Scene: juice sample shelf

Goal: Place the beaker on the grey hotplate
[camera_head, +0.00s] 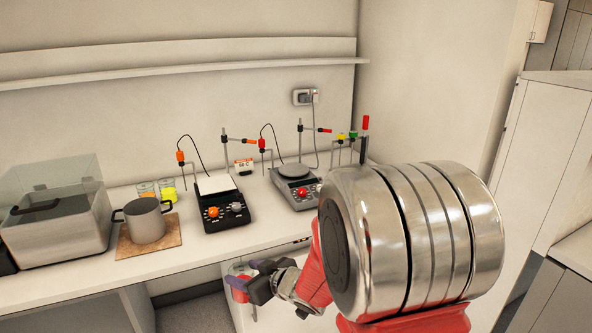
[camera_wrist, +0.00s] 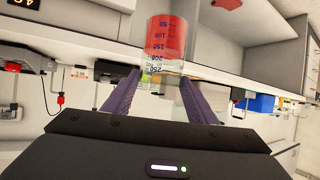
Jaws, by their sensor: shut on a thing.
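The beaker holds red liquid and has a printed scale; it shows in the wrist view (camera_wrist: 166,42) and, lower down, in the head view (camera_head: 240,294). My gripper (camera_head: 253,277) is shut on it, with a purple finger on either side of the glass in the wrist view (camera_wrist: 160,85). The beaker is in front of and below the bench's front edge. The grey hotplate (camera_head: 293,172), with a round top plate and a red knob, stands on the bench, up and right of the beaker. Nothing stands on its plate. My arm hides part of the bench to its right.
A black hotplate with a white square top (camera_head: 214,184) stands left of the grey one. Stands with clamps and cables rise behind both. A metal pot (camera_head: 145,222), small beakers (camera_head: 167,190) and a clear-lidded box (camera_head: 58,215) are farther left. A shelf (camera_head: 180,68) runs above.

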